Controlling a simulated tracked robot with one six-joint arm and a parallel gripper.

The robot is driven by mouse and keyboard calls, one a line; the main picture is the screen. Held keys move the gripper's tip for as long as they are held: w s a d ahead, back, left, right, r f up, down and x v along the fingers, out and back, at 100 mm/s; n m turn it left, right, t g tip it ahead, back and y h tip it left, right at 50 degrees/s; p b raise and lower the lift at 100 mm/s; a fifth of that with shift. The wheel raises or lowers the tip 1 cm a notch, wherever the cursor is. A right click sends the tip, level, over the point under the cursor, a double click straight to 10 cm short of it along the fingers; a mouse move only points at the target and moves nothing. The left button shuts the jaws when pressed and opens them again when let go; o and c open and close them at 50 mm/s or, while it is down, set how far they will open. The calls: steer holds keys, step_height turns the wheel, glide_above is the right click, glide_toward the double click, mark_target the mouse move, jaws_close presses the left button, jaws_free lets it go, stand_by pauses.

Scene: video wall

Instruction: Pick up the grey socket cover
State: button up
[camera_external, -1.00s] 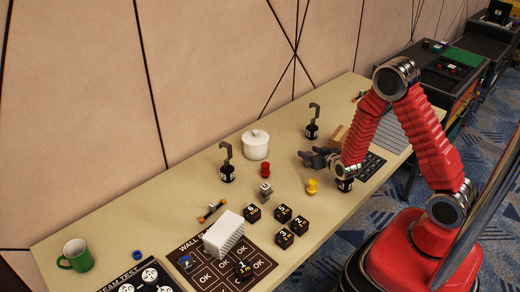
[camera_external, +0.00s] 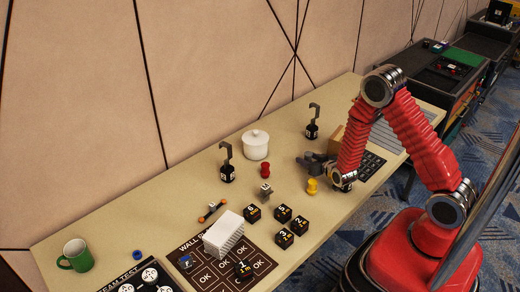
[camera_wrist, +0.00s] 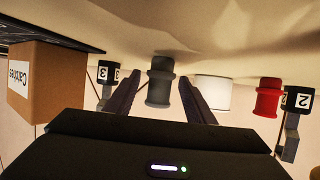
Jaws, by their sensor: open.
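The grey socket cover (camera_wrist: 160,82) is a dark grey spool shape in the wrist view, hanging from the top because that view is upside down. It shows between the two dark fingers of my open gripper (camera_wrist: 158,100), with a gap on each side. In the external view my gripper (camera_external: 314,161) is low over the table, fingers pointing left towards the wall side. The grey cover cannot be told apart from the dark fingers there.
A yellow spool (camera_external: 312,186) stands just in front of my gripper, and a red spool (camera_external: 265,170) to its left. A white lidded pot (camera_external: 256,145), hooked weights (camera_external: 227,166) and a cardboard box (camera_wrist: 48,82) are nearby. Numbered black cubes (camera_external: 284,212) stand nearer the front.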

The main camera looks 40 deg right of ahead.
steer(key=x, duration=0.4)
steer(key=shift+c, duration=0.3)
steer(key=c, duration=1)
steer(key=shift+o, duration=0.2)
step_height(320, 180, up, 18)
stand_by(0.7)
stand_by(0.5)
